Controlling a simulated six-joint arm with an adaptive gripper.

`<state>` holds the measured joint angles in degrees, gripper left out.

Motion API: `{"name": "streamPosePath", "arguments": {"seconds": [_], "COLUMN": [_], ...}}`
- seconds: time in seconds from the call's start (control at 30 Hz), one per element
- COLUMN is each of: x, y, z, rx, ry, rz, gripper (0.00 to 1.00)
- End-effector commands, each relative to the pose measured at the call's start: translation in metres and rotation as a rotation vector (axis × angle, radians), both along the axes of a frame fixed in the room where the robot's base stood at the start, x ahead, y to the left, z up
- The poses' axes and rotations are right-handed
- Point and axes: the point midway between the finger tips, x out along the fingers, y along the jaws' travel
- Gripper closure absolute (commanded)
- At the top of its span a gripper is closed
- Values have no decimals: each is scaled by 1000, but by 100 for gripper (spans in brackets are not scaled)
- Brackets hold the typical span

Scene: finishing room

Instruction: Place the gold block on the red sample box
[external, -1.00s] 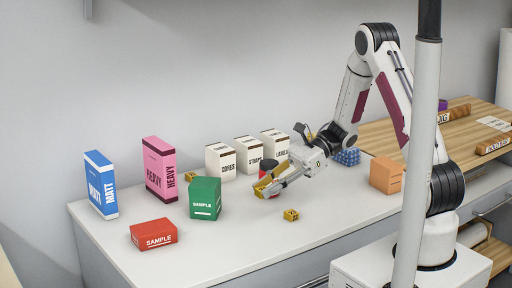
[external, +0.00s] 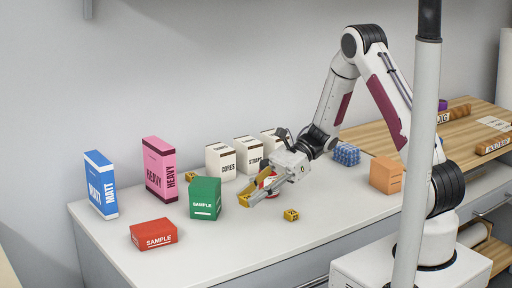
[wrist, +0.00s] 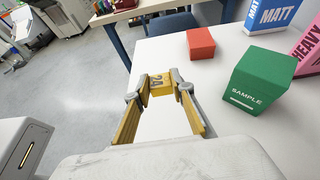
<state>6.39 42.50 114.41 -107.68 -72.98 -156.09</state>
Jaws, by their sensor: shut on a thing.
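My gripper (external: 244,199) is shut on a gold block (wrist: 161,84) marked 24, held between the fingertips in the wrist view. In the external view the held block is hard to tell from the yellow fingers. The red sample box (external: 153,234) lies low near the front left of the white table. It also shows beyond the gripper, up and to the right, in the wrist view (wrist: 201,43). My gripper is to the right of the red box and apart from it.
A green sample box (external: 205,198) stands between gripper and red box, slightly behind. Pink (external: 160,169) and blue (external: 101,184) boxes stand behind. A red-and-white object (external: 268,182) is partly hidden behind my gripper.

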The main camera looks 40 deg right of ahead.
Motion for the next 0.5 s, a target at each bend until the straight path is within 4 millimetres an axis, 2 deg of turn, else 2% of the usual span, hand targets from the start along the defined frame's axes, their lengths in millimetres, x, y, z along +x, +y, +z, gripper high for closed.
{"name": "streamPosePath", "arguments": {"seconds": [0.03,0.5], "x": [0,15], "y": [12,120], "z": [0,10], "rx": [1,1], "ry": [-2,-3], "rz": [24,128], "gripper": [100,100]}}
